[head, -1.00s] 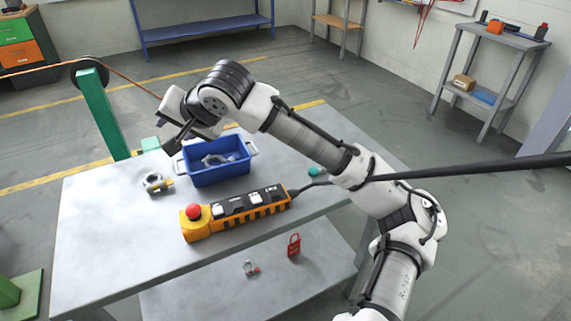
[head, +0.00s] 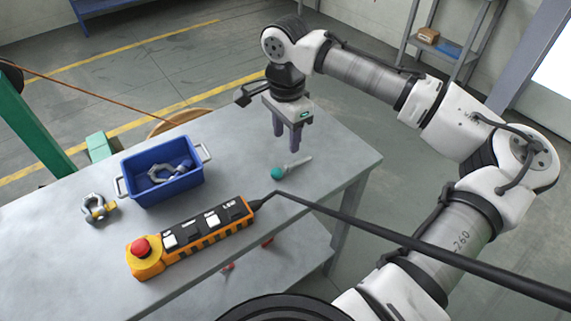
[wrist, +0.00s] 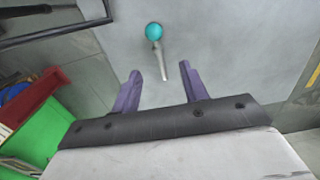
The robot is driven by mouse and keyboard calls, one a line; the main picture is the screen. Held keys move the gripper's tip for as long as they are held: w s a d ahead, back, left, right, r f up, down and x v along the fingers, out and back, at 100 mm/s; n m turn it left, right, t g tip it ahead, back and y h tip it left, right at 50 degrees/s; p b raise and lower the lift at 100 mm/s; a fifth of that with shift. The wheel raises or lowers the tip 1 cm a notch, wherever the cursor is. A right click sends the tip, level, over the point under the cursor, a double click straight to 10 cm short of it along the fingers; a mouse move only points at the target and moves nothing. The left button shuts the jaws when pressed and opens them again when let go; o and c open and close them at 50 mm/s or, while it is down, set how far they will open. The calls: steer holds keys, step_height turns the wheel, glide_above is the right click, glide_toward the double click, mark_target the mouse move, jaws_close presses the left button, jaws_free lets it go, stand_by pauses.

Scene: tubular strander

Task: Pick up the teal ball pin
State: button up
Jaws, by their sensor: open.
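The teal ball pin lies on the grey table, with a round teal ball (head: 277,174) at one end and a pale grey shank (head: 297,164) pointing right and away in the head view. In the wrist view the ball (wrist: 153,31) is ahead of the fingers, and the shank (wrist: 161,60) points back toward the gap between them. My gripper (head: 287,145) points down above the table, near the shank end of the pin. Its two purple fingers (wrist: 163,80) are apart with nothing between them. It does not touch the pin.
A blue bin (head: 130,182) with metal shackles inside stands left of the pin. A yellow-orange pendant (head: 195,235) with a red button and black cable (head: 380,235) lies in front. A loose shackle (head: 98,209) lies far left. The table is clear around the pin.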

mark_target(287, 166)
step_height(287, 166, down, 3)
steer(key=shift+f, duration=0.2)
steer(key=shift+s+d+f+p, duration=0.1)
steer(key=shift+f+p, duration=0.35)
steer(key=shift+f, duration=0.95)
steer(key=shift+s+f+p, duration=0.1)
steer(key=shift+f+p, duration=0.35)
steer(key=shift+f, duration=0.9)
steer(key=shift+c, duration=0.3)
jaws_close()
